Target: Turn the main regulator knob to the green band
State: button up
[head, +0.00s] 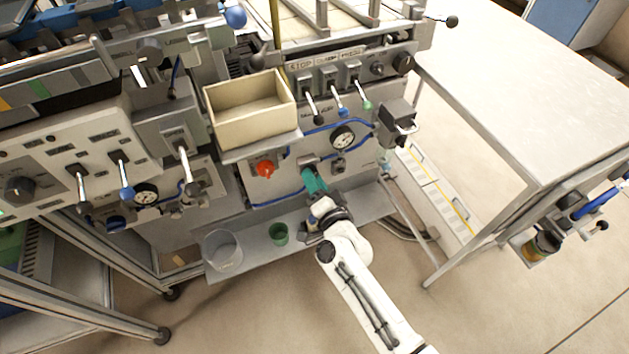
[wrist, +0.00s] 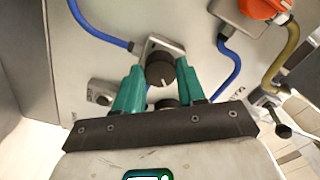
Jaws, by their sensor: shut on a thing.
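In the wrist view a round dark knob (wrist: 160,71) with a white pointer line sits below a metal bracket (wrist: 163,44) on the grey panel. My gripper (wrist: 160,66) has teal fingers on both sides of this knob and is shut on it. In the head view my gripper (head: 311,175) reaches up to the panel just under the bracket (head: 307,161), and the knob itself is hidden. A white-faced gauge (head: 342,136) is up and right of my gripper. No green band can be made out on the knob or gauge.
A red knob (head: 265,168) is left of my gripper, with blue hoses around. A cream box (head: 250,108) juts out above. A clear bucket (head: 222,249) and a green cup (head: 278,233) stand on the shelf (head: 250,262) below. A white table (head: 530,110) is at right.

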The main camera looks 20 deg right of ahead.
jog(key=o, duration=1.1)
jog(key=shift+c, duration=0.2)
jog(key=shift+s, duration=0.1)
jog(key=s, duration=1)
jog(key=shift+s+p, duration=0.3)
jog(key=shift+p, duration=0.05)
